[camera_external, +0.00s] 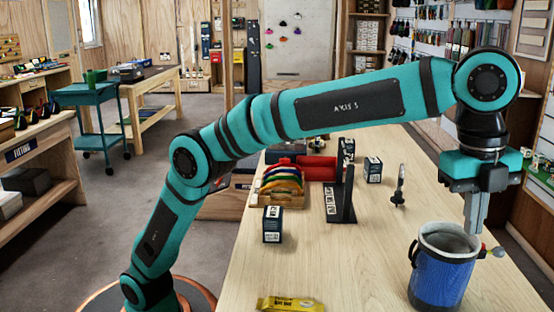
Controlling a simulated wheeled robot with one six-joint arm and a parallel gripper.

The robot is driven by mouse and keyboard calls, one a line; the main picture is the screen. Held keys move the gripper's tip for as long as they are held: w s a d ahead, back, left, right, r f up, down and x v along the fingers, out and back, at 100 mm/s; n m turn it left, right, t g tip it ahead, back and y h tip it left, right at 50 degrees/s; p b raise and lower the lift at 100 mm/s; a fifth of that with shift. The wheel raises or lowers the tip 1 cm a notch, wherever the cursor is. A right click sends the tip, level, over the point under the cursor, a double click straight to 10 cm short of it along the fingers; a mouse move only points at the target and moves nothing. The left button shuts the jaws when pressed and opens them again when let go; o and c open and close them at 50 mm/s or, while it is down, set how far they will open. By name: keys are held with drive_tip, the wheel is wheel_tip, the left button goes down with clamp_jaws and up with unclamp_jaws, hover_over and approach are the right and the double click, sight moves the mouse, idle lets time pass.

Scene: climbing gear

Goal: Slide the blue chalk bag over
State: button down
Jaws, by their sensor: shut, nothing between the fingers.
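The blue chalk bag (440,274) stands upright on the wooden table at the right, near the table's right edge. It has a grey rim and a dark strap on its left side. My gripper (473,228) points down over the bag's rim, with the fingers closed together. The fingertips are at or just behind the rim; I cannot tell whether they are inside the opening or touching it. Nothing shows between the fingers.
A yellow packet (290,304) lies at the table's front. A small dark box (272,224), a black stand (342,195) and a rack of coloured pieces (281,184) stand further left. A metal piece (399,186) stands behind the bag. The table's middle is clear.

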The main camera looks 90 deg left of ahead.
sight(460, 281)
drive_tip(key=d+f+m+g, duration=0.1)
drive_tip(key=d+f, duration=0.2)
drive_tip(key=d, duration=0.1)
drive_tip(key=shift+y, duration=0.3)
drive_tip(key=shift+w+a+f, duration=0.1)
drive_tip(key=shift+a+f, duration=0.55)
drive_tip(key=shift+f, duration=0.95)
drive_tip(key=shift+w+a+f, duration=0.15)
drive_tip(key=shift+a+f, duration=0.55)
drive_tip(key=shift+f, duration=0.95)
drive_tip(key=shift+w+a+f, duration=0.1)
drive_tip(key=shift+a+f, duration=0.55)
drive_tip(key=shift+f, duration=0.95)
drive_tip(key=a, duration=2)
drive_tip(key=shift+a, duration=0.2)
